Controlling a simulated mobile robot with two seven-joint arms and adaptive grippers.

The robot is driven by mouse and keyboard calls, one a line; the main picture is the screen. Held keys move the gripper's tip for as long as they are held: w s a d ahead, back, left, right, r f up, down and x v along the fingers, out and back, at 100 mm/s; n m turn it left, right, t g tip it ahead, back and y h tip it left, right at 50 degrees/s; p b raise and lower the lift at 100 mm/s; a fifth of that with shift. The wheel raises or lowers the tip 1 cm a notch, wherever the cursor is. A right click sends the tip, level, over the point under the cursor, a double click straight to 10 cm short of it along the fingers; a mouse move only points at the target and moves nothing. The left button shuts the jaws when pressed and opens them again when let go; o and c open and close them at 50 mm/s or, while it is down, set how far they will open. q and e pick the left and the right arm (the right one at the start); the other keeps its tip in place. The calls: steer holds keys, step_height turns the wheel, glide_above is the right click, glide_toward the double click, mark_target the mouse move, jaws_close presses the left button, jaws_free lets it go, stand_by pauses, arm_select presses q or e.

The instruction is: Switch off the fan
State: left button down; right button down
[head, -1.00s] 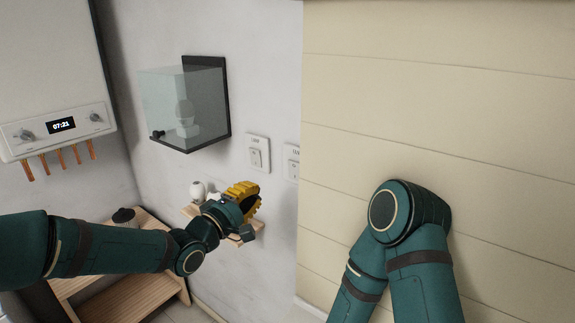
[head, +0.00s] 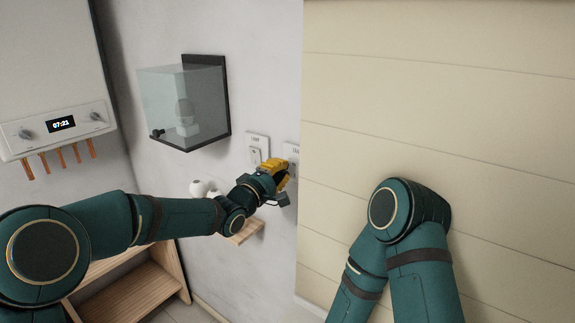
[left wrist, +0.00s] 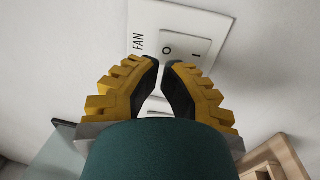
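The fan switch (left wrist: 178,42) is a white wall plate lettered FAN, with a rocker marked O and I. In the head view the right-hand switch plate (head: 291,150) is partly hidden by the cream panel and my gripper. My left gripper (head: 288,168) has yellow fingers with black pads. In the left wrist view its fingertips (left wrist: 162,62) are nearly together, empty, just in front of the plate near the O side. I cannot tell whether they touch it. My right arm shows at lower right, but its gripper is out of view. I cannot identify a fan.
A second switch plate (head: 257,143), apparently lettered LAMP, is just left of it. A glass box (head: 180,105) hangs above left. A small wooden shelf (head: 247,232) lies below. The cream panel (head: 440,110) stands close on the right. A heater (head: 55,80) is far left.

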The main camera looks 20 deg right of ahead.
mark_target(291, 161)
arm_select(q)
steer(key=shift+x, duration=1.5)
arm_select(e)
steer(key=shift+r, duration=0.15)
arm_select(q)
steer(key=p, duration=0.3)
steer(key=shift+w+d+r+g+y+p, duration=0.25)
steer(key=shift+d+r+g+y+p, duration=0.05)
steer(key=shift+r+y+p, duration=0.1)
steer(key=shift+f+b, duration=0.25)
steer(key=shift+b, duration=0.05)
arm_select(e)
steer(key=r, duration=0.1)
steer(key=w+r, duration=0.1)
steer(key=r, duration=0.1)
steer(key=shift+f, duration=0.1)
